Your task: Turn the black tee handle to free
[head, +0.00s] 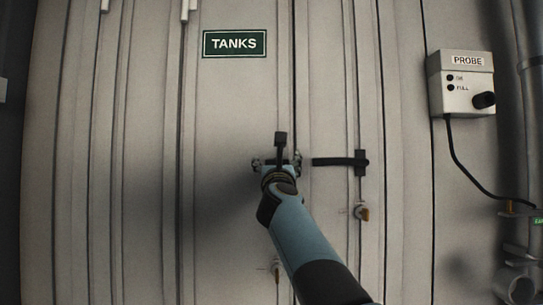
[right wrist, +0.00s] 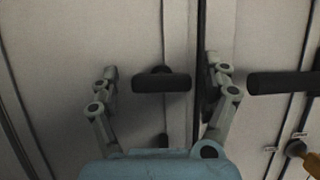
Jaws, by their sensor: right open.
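The black tee handle (right wrist: 161,83) shows in the right wrist view as a short dark bar lying level, with a round mount behind it on the pale door. My right gripper (right wrist: 161,68) is open, with one finger on each side of the handle. Gaps show between the bar's ends and the fingers, so it is not gripped. In the head view my right gripper (head: 278,161) is in front of the door below the TANKS sign (head: 235,43), and its wrist hides the handle's place. My left gripper is not in view.
A longer black bar (head: 335,161) lies level to the right of the gripper; it also shows in the right wrist view (right wrist: 285,83). A brass-coloured fitting (head: 362,213) is below it. A PROBE box (head: 461,85) with a hanging cable is at the right.

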